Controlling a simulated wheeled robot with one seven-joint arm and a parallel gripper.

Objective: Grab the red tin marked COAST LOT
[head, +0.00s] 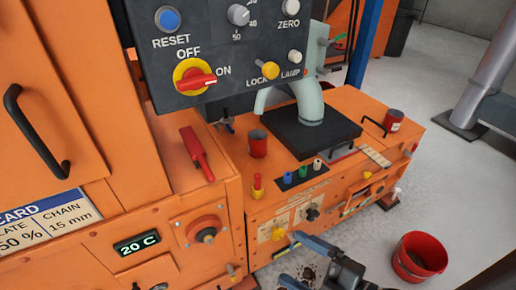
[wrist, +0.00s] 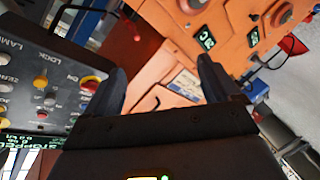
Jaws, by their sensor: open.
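Two red tins stand upright on the orange machine in the head view. One red tin (head: 257,144) is left of the black plate, and the other red tin (head: 394,120) is near the machine's far right corner. I cannot read COAST LOT on either. My gripper (head: 302,263) is at the bottom of the head view, in front of the machine, low and apart from both tins. In the wrist view its two dark fingers (wrist: 165,68) are spread with nothing between them. I cannot make out a tin in the wrist view.
A black control panel (head: 215,40) overhangs the machine at upper left. A pale curved spout (head: 309,100) rises from the black plate (head: 290,139). A red bucket (head: 420,257) stands on the floor at right.

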